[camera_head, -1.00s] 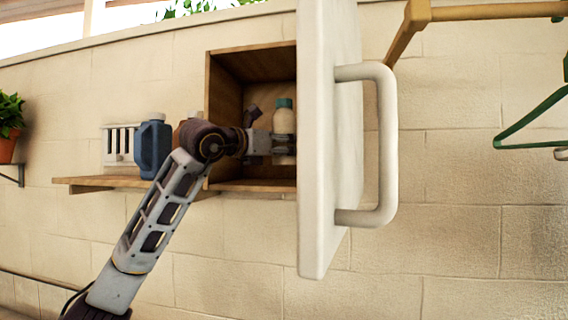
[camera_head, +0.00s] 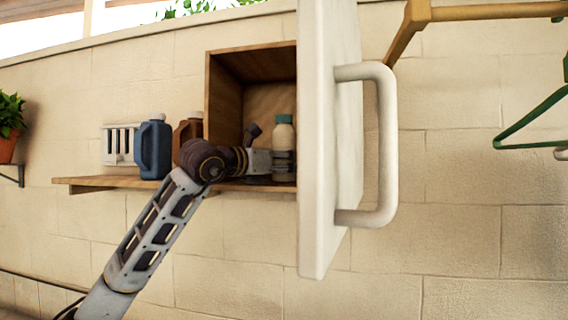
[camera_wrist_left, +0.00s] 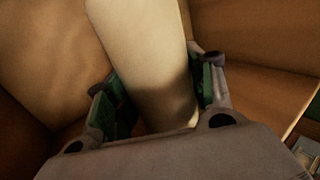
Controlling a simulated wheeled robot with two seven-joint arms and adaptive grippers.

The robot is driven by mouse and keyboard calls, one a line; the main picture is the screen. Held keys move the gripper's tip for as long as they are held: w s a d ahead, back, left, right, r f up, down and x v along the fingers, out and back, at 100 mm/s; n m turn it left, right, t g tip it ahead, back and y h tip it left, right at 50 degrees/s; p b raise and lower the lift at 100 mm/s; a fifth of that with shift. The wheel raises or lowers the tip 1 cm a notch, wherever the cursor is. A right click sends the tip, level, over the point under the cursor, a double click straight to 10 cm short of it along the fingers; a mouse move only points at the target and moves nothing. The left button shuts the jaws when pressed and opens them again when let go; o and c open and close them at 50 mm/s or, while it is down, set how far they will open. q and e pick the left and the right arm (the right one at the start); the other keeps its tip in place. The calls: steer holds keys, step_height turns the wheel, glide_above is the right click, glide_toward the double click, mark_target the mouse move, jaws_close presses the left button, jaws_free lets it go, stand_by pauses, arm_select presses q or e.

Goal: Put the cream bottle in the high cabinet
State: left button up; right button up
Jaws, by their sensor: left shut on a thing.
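The cream bottle (camera_head: 284,137) with a teal cap is upright inside the open wooden cabinet (camera_head: 222,100), close to the cabinet floor; I cannot tell if it touches it. My left gripper (camera_head: 283,164) is shut on the lower part of the bottle. In the left wrist view the bottle (camera_wrist_left: 150,60) rises between the two green-padded fingers of the left gripper (camera_wrist_left: 158,100). The cabinet's white door (camera_head: 325,150) stands open and hides the cabinet's right part. My right gripper is not in view.
A blue jug (camera_head: 153,150) and a brown bottle (camera_head: 188,132) stand on the wooden shelf (camera_head: 100,182) left of the cabinet. The door's handle (camera_head: 388,145) sticks out to the right. A yellow bar with a green hanger (camera_head: 530,122) is at right.

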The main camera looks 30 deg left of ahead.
arm_select(q)
steer(key=shift+f, duration=0.2)
stand_by(0.3)
steer(key=o, duration=1.3)
steer(key=shift+o, duration=0.2)
steer(key=shift+r, duration=0.15)
steer(key=shift+s+a+b, duration=0.15)
steer(key=shift+s+b, duration=0.15)
steer(key=shift+s, duration=0.35)
steer(key=b+v, duration=0.3)
steer(key=v, duration=0.7)
steer(key=shift+s, duration=0.35)
steer(key=shift+a, duration=0.1)
